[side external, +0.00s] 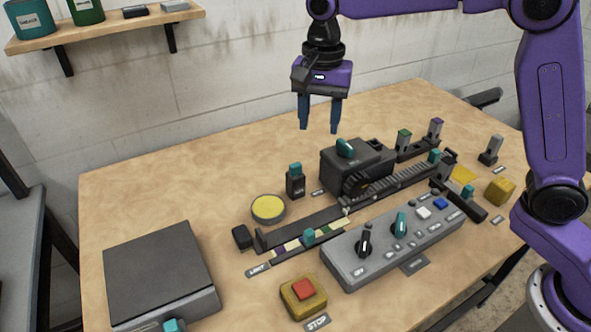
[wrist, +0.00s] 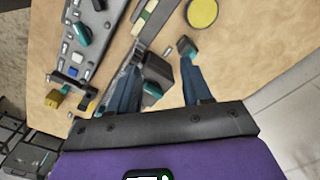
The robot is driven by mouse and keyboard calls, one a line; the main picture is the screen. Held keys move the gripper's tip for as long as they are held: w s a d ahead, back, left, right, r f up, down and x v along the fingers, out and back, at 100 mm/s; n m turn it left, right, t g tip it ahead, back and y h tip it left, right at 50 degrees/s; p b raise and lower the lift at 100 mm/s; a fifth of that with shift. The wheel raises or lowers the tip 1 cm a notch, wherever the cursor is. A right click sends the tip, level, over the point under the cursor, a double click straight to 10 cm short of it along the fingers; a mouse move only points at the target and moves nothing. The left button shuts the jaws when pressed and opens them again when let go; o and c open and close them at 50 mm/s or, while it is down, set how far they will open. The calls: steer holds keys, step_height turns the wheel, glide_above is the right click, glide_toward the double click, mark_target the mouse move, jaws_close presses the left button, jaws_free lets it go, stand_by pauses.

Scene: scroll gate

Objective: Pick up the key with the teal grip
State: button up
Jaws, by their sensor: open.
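A teal grip (side external: 295,168) stands upright in a small dark holder (side external: 296,186), left of the black box; it looks like the key. In the wrist view the teal grip (wrist: 188,48) shows near the tip of the right finger. My gripper (side external: 319,126) is open and empty, pointing down, high above the table and behind the holder in the side view. In the wrist view my gripper (wrist: 165,62) has its two blue fingers apart. The key's shaft is hidden. Other teal parts show, including a knob (side external: 346,148) on the black box.
The black box (side external: 357,170) and slotted rail (side external: 400,180) stand right of the holder. A yellow disc (side external: 268,208) lies in front of it. A grey control panel (side external: 395,240), a red stop button (side external: 303,289) and a flat grey box (side external: 160,270) are nearer.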

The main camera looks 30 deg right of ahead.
steer(key=w+m, duration=0.8)
steer(key=w, duration=0.1)
steer(key=m, duration=0.1)
glide_above(296, 165)
steer(key=f, duration=1.3)
steer(key=shift+w+a, duration=0.1)
steer(key=shift+w, duration=0.25)
steer(key=shift+s+f, duration=0.15)
steer(key=shift+f, duration=1.2)
steer(key=shift+s+f, duration=0.1)
steer(key=shift+f, duration=1.2)
jaws_close()
